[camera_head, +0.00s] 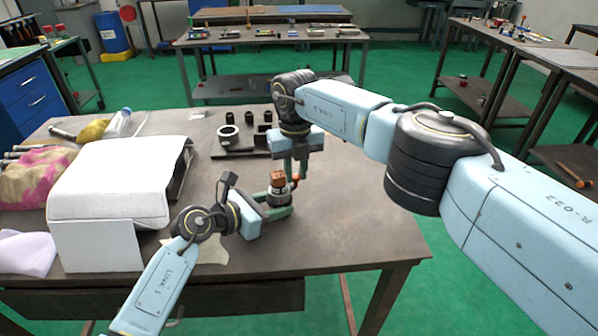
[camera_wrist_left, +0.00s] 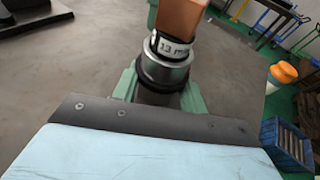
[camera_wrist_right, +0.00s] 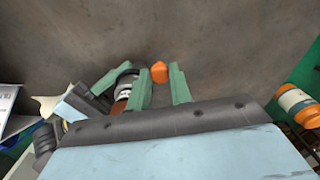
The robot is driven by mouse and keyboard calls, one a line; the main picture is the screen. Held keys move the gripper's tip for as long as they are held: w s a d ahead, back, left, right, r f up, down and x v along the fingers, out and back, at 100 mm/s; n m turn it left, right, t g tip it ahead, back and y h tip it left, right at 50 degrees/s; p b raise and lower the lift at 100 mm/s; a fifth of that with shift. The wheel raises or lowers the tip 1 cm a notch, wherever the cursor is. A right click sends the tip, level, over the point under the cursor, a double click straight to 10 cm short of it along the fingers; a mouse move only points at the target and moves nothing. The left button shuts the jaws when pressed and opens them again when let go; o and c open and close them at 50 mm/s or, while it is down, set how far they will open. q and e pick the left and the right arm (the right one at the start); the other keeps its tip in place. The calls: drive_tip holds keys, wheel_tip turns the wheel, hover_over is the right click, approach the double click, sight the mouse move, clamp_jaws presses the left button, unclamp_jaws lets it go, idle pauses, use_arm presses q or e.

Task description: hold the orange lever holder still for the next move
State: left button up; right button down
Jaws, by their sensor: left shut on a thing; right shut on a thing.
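The orange lever holder shows in the left wrist view as a dark, silver-rimmed round body (camera_wrist_left: 163,72) with a white "13 mm" band and an orange-brown block above. It stands over the table in the head view (camera_head: 278,181). My left gripper (camera_head: 280,200) is shut around its round body; its green fingers flank it in the left wrist view (camera_wrist_left: 160,88). My right gripper (camera_head: 297,170) reaches down beside the holder. In the right wrist view, its green fingers (camera_wrist_right: 160,80) stand either side of a small orange piece (camera_wrist_right: 159,71). The exact contact there is hard to see.
A black fixture with a ring (camera_head: 229,137) and several dark cylinders lie behind on the table (camera_head: 350,215). A large white box (camera_head: 110,190) stands at left, near a pink-yellow cloth (camera_head: 35,172). The table's right part is clear.

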sight(294, 175)
use_arm(q)
drive_tip(key=shift+d+r, duration=0.1)
use_arm(e)
drive_tip(key=shift+w+a+n, duration=0.15)
drive_tip(key=shift+w+n, duration=0.1)
drive_tip(key=shift+n, duration=0.25)
drive_tip(key=c, duration=1.5)
unclamp_jaws()
drive_tip(key=shift+c, duration=0.2)
drive_tip(key=shift+r, duration=0.15)
wheel_tip(294, 175, up, 12)
